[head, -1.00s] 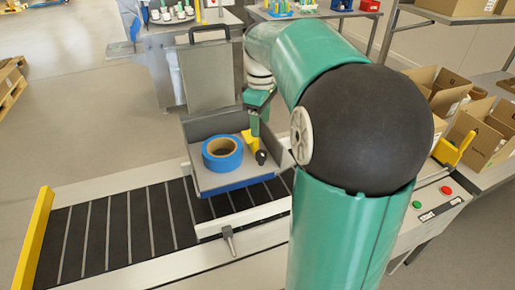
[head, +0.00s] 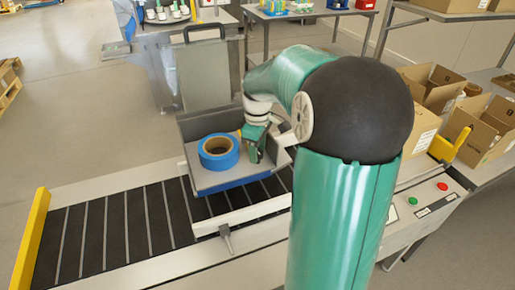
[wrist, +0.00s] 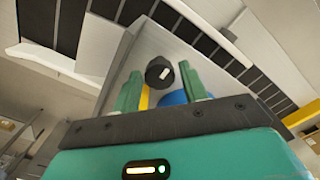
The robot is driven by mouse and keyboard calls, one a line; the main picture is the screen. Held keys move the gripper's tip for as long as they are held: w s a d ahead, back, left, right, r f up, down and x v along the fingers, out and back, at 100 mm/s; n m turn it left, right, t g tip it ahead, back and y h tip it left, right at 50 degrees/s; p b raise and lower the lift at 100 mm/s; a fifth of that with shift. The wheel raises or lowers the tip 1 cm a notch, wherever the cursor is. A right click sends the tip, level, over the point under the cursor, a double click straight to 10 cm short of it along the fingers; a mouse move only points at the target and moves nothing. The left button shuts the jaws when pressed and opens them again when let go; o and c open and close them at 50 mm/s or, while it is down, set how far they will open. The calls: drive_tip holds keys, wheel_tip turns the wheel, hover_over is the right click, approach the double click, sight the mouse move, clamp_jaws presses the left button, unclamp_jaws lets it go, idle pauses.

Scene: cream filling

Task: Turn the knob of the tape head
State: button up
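The tape head (head: 210,180) is a grey open housing with a blue lower edge, mounted over the conveyor. A blue tape roll (head: 219,152) sits in it. In the wrist view the black round knob (wrist: 159,72), with a pale mark on its face, shows between and just beyond my two green fingertips. My gripper (wrist: 160,85) is open, with one finger on each side of the knob and visible gaps. A yellow part (wrist: 144,98) and some blue tape (wrist: 174,97) show behind the fingers. In the head view my gripper (head: 254,150) hides the knob.
The black roller conveyor (head: 110,230) runs below the tape head, with a yellow end plate (head: 31,240) at left. A green button (head: 412,201) and a red button (head: 442,186) sit at right. Cardboard boxes (head: 480,132) stand on a bench behind. A grey panel (head: 204,75) rises behind the tape head.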

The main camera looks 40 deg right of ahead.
drive_tip(key=c, duration=0.6)
drive_tip(key=shift+c, duration=0.2)
drive_tip(key=shift+m, duration=0.4)
drive_tip(key=m, duration=0.2)
drive_tip(key=shift+w+m, duration=0.1)
drive_tip(key=shift+m, duration=0.3)
drive_tip(key=m, duration=0.3)
drive_tip(key=shift+m, duration=0.3)
drive_tip(key=m, duration=1)
drive_tip(key=shift+m, duration=0.3)
